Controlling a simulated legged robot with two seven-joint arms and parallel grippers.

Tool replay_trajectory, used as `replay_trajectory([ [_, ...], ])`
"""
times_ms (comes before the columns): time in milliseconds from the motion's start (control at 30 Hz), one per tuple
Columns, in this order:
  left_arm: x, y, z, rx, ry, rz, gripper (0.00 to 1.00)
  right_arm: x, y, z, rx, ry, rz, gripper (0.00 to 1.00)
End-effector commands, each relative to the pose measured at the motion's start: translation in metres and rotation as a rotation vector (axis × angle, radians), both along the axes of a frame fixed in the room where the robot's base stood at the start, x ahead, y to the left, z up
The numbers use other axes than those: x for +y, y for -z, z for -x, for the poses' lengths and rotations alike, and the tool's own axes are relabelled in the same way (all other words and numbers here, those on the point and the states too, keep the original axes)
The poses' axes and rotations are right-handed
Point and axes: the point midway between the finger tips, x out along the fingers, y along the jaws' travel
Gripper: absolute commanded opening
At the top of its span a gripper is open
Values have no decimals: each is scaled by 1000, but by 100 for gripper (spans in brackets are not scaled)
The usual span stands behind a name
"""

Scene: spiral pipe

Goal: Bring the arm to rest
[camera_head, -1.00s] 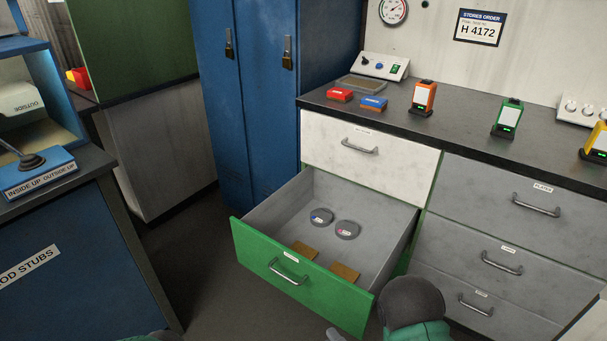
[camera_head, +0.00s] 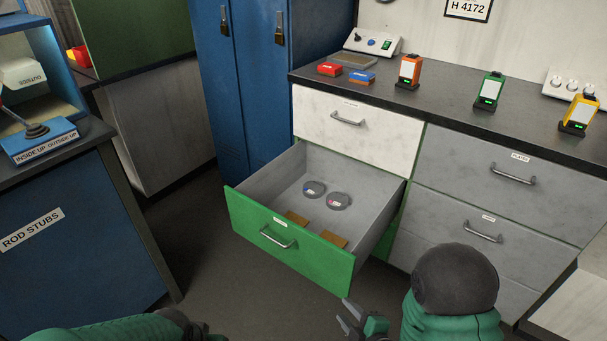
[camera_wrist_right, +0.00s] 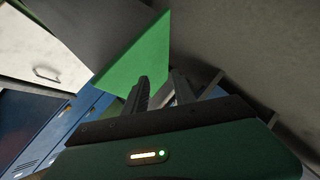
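My right gripper (camera_head: 346,310) shows low in the head view, in front of the open green drawer (camera_head: 290,251) and apart from it. Its two fingers stand apart with nothing between them. In the right wrist view the fingers (camera_wrist_right: 160,84) are also spread and empty, with the green drawer front (camera_wrist_right: 135,58) beyond them. My right arm (camera_head: 452,290), green with a dark rounded joint, is at the lower right. My left arm (camera_head: 105,329) lies along the bottom left edge; its fingers do not show.
The open drawer holds two round grey pucks (camera_head: 327,194) and two brown pieces (camera_head: 317,231). Orange (camera_head: 409,71), green (camera_head: 489,91) and yellow (camera_head: 578,114) devices stand on the counter. A blue locker (camera_head: 245,80) and rod stubs cabinet (camera_head: 60,240) flank open floor.

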Motion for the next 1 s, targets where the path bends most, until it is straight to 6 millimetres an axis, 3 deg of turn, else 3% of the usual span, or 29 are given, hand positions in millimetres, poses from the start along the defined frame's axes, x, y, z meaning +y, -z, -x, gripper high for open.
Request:
replay_trajectory([
  [133,0,0,0,0,0,0,0,-29,-6,-3,205,205,-79,32],
  [233,0,0,0,0,0,0,0,-54,-12,9,387,423,-171,32],
  [433,0,0,0,0,0,0,0,-83,-33,59,679,838,-358,32],
  [667,0,0,0,0,0,0,0,-87,-63,124,912,1214,-527,32],
  [700,0,-20,0,2,0,0,0,-86,-84,129,928,1235,-533,32],
  [867,0,-73,-1,-1,0,0,0,-86,-134,128,929,1231,-525,32],
  [1000,0,-125,0,0,0,0,0,-86,-185,128,928,1229,-524,32],
])
